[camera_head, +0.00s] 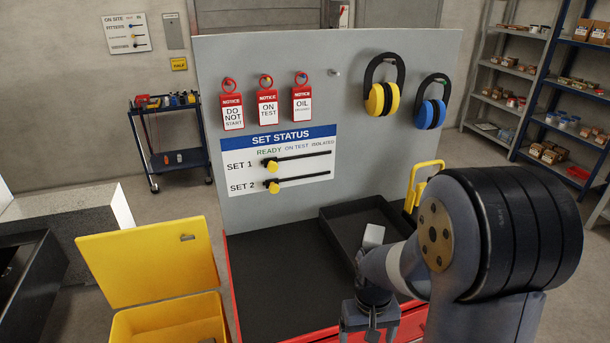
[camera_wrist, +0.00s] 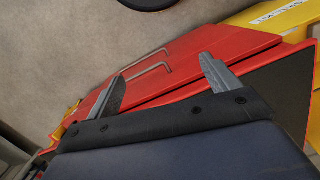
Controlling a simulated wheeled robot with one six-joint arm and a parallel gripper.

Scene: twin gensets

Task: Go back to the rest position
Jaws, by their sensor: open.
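My gripper (camera_head: 371,322) is low at the front of the red-edged bench, at the bottom of the head view. In the wrist view my gripper (camera_wrist: 160,82) shows two grey fingers spread apart with nothing between them. Past the fingers is a red cabinet front (camera_wrist: 190,55) with a metal handle (camera_wrist: 146,73). My arm covers the bench's right front part and some of the tray in the head view.
A black tray (camera_head: 340,229) lies on the dark bench top (camera_head: 270,290). Behind stands a grey board (camera_head: 350,140) with red tags, sliders and ear defenders (camera_head: 383,98). A yellow open-lidded bin (camera_head: 150,262) stands left. A yellow padlock-shaped frame (camera_head: 420,185) stands right.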

